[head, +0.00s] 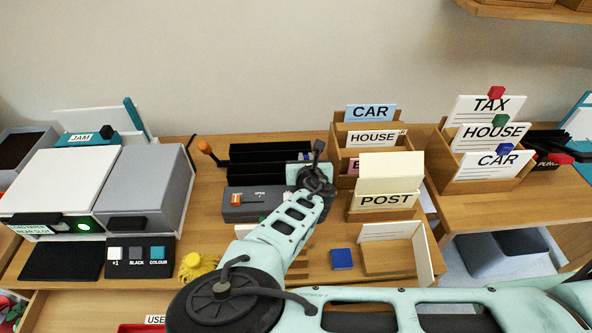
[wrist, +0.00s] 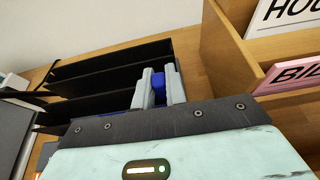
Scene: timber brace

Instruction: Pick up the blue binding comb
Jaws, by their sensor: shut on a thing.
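The blue binding comb (wrist: 158,80) shows as a short blue piece between the two grey fingers of my gripper (wrist: 158,90) in the wrist view. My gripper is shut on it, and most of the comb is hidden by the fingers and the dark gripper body. The fingers are over the right end of the black slotted rack (wrist: 90,72). I cannot tell whether the comb touches the rack. In the head view my gripper (head: 316,165) is at the right end of the same rack (head: 265,150), and my arm hides the comb's details.
A grey machine with an orange switch (head: 245,203) stands in front of the rack. A wooden sorter with a HOUSE card (head: 375,138) stands close on the right. A small blue block (head: 342,259) and a yellow item (head: 197,266) lie nearer on the table.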

